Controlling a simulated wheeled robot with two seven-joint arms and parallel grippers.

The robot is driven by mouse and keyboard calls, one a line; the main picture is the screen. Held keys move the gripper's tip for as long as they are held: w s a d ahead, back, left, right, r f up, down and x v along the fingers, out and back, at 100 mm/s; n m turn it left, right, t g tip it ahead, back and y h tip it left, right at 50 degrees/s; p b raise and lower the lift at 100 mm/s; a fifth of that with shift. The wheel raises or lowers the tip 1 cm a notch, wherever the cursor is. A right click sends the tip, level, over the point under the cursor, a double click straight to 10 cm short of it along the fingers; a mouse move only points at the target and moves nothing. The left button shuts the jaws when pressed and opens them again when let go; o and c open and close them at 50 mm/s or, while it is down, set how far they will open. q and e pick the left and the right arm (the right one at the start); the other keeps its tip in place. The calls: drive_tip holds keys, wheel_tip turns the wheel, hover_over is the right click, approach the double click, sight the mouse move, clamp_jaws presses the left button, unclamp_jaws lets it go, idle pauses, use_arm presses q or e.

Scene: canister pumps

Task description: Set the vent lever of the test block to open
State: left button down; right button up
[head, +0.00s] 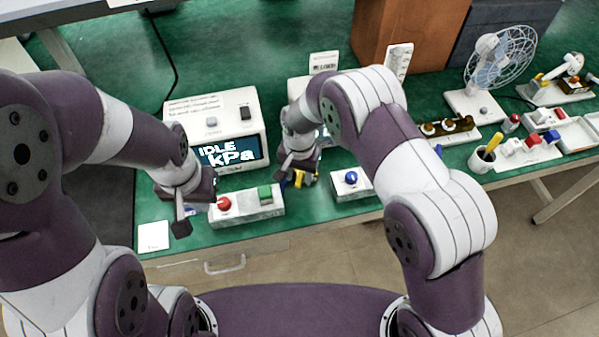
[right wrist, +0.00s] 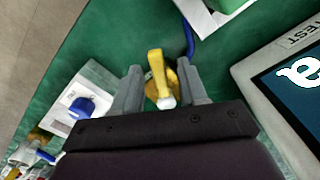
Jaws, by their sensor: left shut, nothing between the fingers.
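The yellow vent lever (right wrist: 157,72) shows in the right wrist view, its pale end nearest the camera. It stands between the two fingers of my right gripper (right wrist: 158,90), which are spread with a gap on each side of it. In the head view my right gripper (head: 287,178) is low over the bench, and some yellow (head: 298,179) shows beside it. My right arm hides most of the test block there, so the lever's exact setting is hard to tell. My left gripper (head: 182,222) is shut and empty, left of the box with the red button (head: 224,203).
The display unit (head: 215,115) reading IDLE kPa stands behind the left gripper. A white box with a blue knob (head: 350,178) is right of the right gripper. A blue hose (right wrist: 188,38) runs by the lever. A fan (head: 497,60) and trays are farther right.

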sight(299, 177)
wheel_tip(299, 177, up, 13)
drive_tip(key=b, duration=0.1)
drive_tip(key=shift+f, duration=0.15)
idle(0.5)
drive_tip(key=s+d+r+n+t, duration=0.1)
drive_tip(key=s+d+r+n, duration=0.1)
drive_tip(key=s+d, duration=1.4)
drive_tip(key=shift+s+d+n, duration=0.15)
drive_tip(key=shift+d+n, duration=0.75)
drive_tip(key=shift+d, duration=0.15)
